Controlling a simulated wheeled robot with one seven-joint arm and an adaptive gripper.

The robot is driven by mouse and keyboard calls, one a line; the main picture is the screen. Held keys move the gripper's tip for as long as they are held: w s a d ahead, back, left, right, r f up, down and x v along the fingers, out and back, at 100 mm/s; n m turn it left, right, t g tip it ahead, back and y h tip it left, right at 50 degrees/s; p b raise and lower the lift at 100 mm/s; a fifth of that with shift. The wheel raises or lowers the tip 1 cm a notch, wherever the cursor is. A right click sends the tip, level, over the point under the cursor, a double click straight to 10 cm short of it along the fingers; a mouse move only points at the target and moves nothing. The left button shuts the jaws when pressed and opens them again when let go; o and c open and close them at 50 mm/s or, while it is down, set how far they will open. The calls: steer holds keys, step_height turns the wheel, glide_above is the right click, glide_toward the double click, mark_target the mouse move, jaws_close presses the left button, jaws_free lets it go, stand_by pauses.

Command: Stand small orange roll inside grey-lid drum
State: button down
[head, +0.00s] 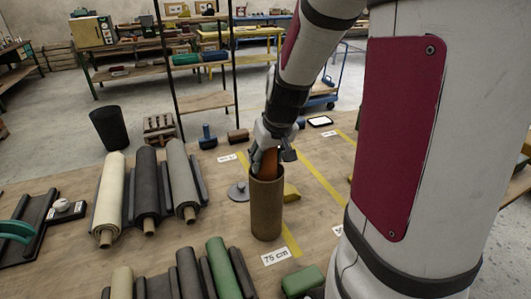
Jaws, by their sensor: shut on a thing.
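A tall brown open drum (266,212) stands upright on the wooden surface. A round grey lid (239,191) with a knob lies flat just to its left. My gripper (267,153) points down over the drum's mouth and is shut on the small orange roll (269,167). The roll is close to upright, its lower end at or inside the drum's mouth. The near rim hides that end, so I cannot tell how deep it is or whether it touches the wall. My fingers partly cover its upper part.
Several rolls in cradles, among them a cream one (110,195) and a dark one (147,185), lie left of the drum. A green roll (222,268) lies in front. A yellow block (291,193) sits close behind the drum's right side. A black bin (110,128) stands at the back left.

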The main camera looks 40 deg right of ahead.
mark_target(267, 170)
steer(key=shift+f+b, duration=0.55)
steer(key=shift+f, duration=0.65)
steer(key=shift+s+a+f, duration=0.15)
steer(key=shift+s+f, duration=0.05)
steer(key=shift+f, duration=0.3)
steer(key=c, duration=0.7)
jaws_free()
steer(key=shift+f, duration=0.1)
steer(key=shift+r, duration=0.55)
steer(key=v, duration=1.1)
steer(key=shift+d+r, duration=0.2)
steer(key=shift+r, duration=0.15)
